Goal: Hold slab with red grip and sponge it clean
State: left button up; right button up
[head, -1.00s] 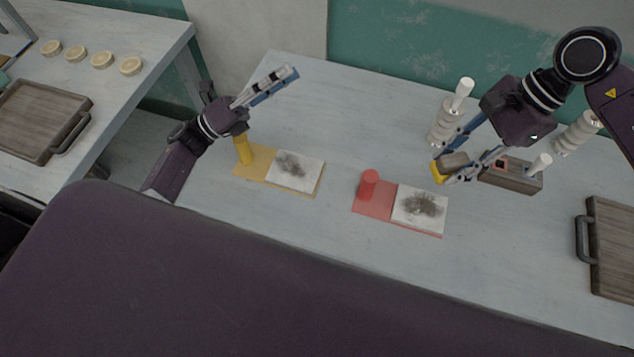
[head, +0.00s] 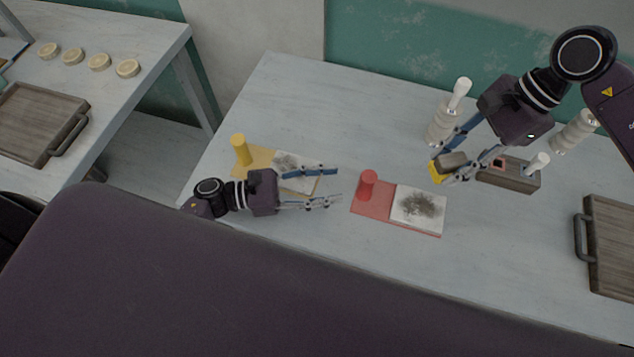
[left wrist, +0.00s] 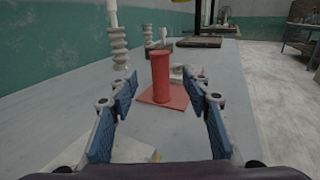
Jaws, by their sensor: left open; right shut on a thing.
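The red grip (head: 367,185) stands upright at the left end of a red board (head: 374,209). A white slab (head: 418,208) with a dark grey smudge lies on the board's right part. My left gripper (head: 338,186) is open and empty, just left of the red grip, its fingers pointing at it. In the left wrist view the red grip (left wrist: 161,78) stands ahead between the open fingers (left wrist: 166,103). My right gripper (head: 446,170) is shut on a sponge (head: 438,171), yellow with a grey-brown part, held above the table behind the slab.
A yellow board (head: 252,160) with a yellow grip (head: 240,150) and a smudged slab (head: 291,164) lies partly under my left gripper. A grey-brown holder (head: 513,175), ribbed bottles (head: 441,125) and a wooden tray (head: 610,245) stand to the right.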

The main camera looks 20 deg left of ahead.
aim_at(361, 181)
pick_arm(q)
jog(key=x, duration=0.9)
jog(key=shift+d, duration=0.2)
grip_shut()
